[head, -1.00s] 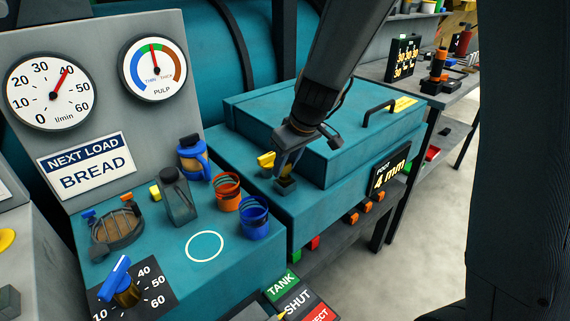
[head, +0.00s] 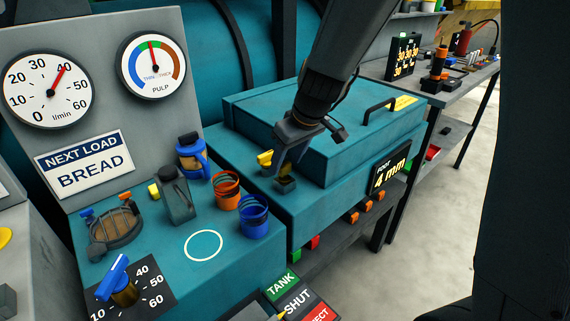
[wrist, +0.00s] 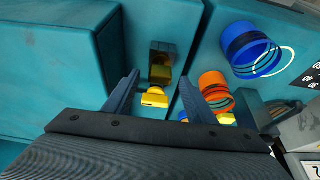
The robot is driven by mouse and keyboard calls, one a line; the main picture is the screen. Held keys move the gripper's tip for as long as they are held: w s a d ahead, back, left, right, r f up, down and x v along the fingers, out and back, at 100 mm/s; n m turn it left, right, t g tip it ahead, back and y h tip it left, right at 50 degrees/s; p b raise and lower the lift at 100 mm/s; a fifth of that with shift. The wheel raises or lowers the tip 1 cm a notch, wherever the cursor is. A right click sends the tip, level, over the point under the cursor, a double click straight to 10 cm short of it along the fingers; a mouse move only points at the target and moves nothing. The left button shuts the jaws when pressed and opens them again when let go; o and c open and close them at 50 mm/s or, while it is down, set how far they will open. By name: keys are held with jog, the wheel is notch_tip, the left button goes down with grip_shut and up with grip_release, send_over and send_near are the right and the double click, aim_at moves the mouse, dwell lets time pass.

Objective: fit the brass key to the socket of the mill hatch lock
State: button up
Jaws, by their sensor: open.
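The brass key (head: 265,157) shows as a yellow piece beside my gripper on the teal ledge in front of the raised hatch box. In the wrist view its yellow head (wrist: 154,97) lies between my two fingers, with a gap on either side. My gripper (head: 279,169) is open and points down around the key. I cannot tell how far the key's end sits in the socket.
An orange cup (head: 227,191) and a blue cup (head: 254,216) stand left of the lock on the teal console, near a grey bottle (head: 177,198) and a blue-and-orange jug (head: 192,157). The hatch box (head: 270,120) with its black handle rises close behind. A white-ringed spot is clear.

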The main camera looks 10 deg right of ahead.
jog(key=v, duration=0.5)
jog(key=shift+s+r, duration=0.1)
jog(key=shift+r, duration=0.2)
jog(key=shift+s+d, duration=0.1)
jog(key=s+d+f+m+g+h, duration=0.1)
jog(key=s+d+f+m, duration=0.2)
jog(key=s, duration=0.5)
jog(key=s+d+f+m+g+h, duration=0.1)
jog(key=s+d+f+m+g, duration=0.1)
jog(key=s+d+f, duration=0.3)
jog(key=s+d+m, duration=0.1)
jog(key=s, duration=0.3)
jog(key=shift+d+f+m+h, duration=0.3)
jog(key=shift+d+f+m, duration=0.05)
jog(key=shift+f+m, duration=0.05)
